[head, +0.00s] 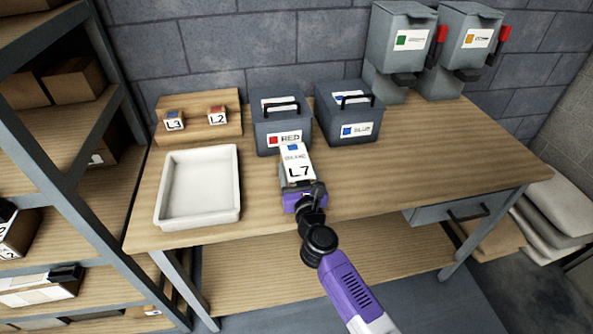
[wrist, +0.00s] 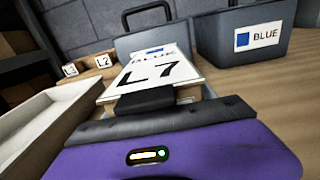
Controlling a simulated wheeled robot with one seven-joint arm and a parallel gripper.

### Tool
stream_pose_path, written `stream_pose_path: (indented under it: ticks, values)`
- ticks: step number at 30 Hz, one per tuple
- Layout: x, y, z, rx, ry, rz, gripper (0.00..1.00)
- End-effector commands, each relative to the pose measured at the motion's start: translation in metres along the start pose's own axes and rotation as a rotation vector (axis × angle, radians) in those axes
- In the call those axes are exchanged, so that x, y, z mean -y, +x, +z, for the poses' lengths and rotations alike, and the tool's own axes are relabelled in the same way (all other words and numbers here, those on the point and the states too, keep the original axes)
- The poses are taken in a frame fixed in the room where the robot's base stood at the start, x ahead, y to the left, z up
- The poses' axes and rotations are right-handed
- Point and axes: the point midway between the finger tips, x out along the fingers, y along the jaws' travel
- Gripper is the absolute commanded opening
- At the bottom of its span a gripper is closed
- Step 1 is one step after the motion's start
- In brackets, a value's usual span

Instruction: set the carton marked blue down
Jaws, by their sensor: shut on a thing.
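The carton (head: 297,167) has a white label with a blue square, small print and "L7". My gripper (head: 303,192) is shut on its near end. In the wrist view the carton (wrist: 158,71) points away from my gripper (wrist: 146,100), label up. In the head view it shows over the bench just in front of the grey bin marked RED (head: 283,120). I cannot tell whether it touches the bench or the bin. The grey bin marked BLUE (head: 349,113) stands to the right of the RED bin. The carton's underside is hidden.
An empty white tray (head: 164,208) lies on the bench (head: 420,150) at left. A wooden stand (head: 198,130) behind it holds cartons L3 and L2. Two grey dispensers (head: 402,60) with red handles stand at the back right. The bench's right side is clear. A shelf rack (head: 62,165) is at left.

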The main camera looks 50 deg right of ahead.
Motion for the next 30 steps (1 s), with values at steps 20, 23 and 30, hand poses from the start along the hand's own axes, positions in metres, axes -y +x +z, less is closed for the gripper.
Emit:
stream_pose_path:
  ticks: [20, 23, 30]
  values:
    - [0.000, -0.006, 0.000, 0.000, 0.000, 0.001, 0.85]
    - [-0.001, -0.022, -0.001, -0.001, -0.001, 0.002, 0.85]
    - [0.000, -0.072, -0.002, -0.002, -0.001, 0.002, 0.85]
